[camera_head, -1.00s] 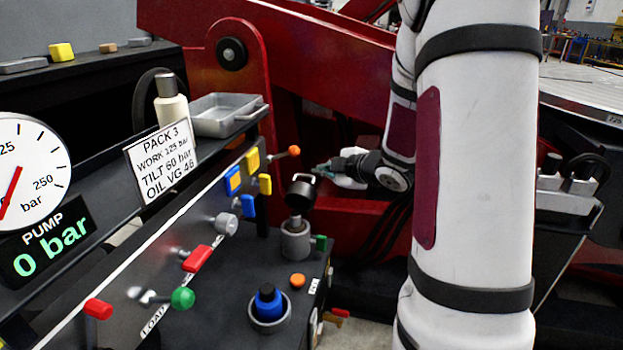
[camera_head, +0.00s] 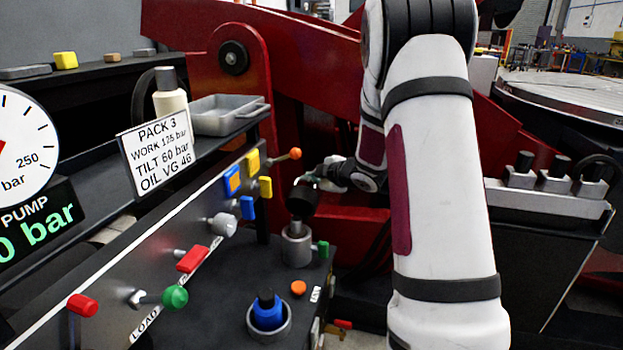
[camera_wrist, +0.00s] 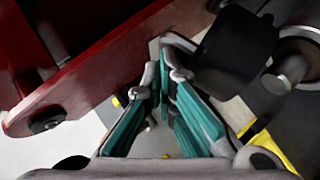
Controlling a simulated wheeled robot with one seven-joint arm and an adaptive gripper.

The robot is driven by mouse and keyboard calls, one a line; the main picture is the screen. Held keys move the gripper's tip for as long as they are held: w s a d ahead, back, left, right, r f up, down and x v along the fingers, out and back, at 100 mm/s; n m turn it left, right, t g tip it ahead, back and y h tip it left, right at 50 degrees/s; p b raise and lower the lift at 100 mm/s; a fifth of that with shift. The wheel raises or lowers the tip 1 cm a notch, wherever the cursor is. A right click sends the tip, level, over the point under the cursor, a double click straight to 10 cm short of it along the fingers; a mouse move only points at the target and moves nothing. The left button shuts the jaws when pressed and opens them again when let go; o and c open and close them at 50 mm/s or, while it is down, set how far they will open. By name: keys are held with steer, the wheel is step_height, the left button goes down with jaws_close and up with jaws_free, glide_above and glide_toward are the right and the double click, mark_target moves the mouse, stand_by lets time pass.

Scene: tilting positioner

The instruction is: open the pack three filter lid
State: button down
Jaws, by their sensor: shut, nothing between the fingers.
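The filter lid, a dark round cap (camera_head: 303,199), stands tilted above a grey cylindrical housing (camera_head: 296,246) at the far end of the black bench. In the wrist view the dark lid (camera_wrist: 238,48) lies apart from a round metal rim (camera_wrist: 302,45), with a metal stub in it. My gripper (camera_head: 312,180) is at the lid's upper edge in the head view. In the wrist view its teal-padded fingers (camera_wrist: 163,62) are together and empty, left of the lid. Whether they touch the lid I cannot tell.
A panel with coloured levers, including a red one (camera_head: 193,259) and a green knob (camera_head: 175,297), runs along the left. A blue cap (camera_head: 267,310) and an orange button (camera_head: 298,288) are in front of the housing. A red frame (camera_head: 235,110) stands behind.

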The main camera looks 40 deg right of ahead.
steer(key=shift+d+p, duration=0.1)
steer(key=shift+p, duration=0.35)
steer(key=shift+w+d+r+p, duration=0.1)
steer(key=shift+p, duration=0.3)
steer(key=shift+d+p, duration=0.1)
steer(key=shift+p, duration=0.2)
steer(key=p, duration=0.3)
steer(key=shift+w+d+m+g, duration=0.3)
steer(key=shift+w+d+y+p, duration=0.15)
steer(key=shift+d+y+p, duration=0.15)
steer(key=shift+p, duration=0.8)
steer(key=p, duration=0.3)
steer(key=shift+w+d+f+m+g+y, duration=0.3)
steer(key=shift+w+d+g, duration=0.1)
steer(key=shift+w+d+f+p, duration=0.45)
steer(key=shift+w+d+f, duration=0.2)
steer(key=shift+d, duration=0.15)
steer(key=shift+w+d+f+p, duration=0.45)
steer(key=shift+w+d+f, duration=0.15)
steer(key=shift+d, duration=0.2)
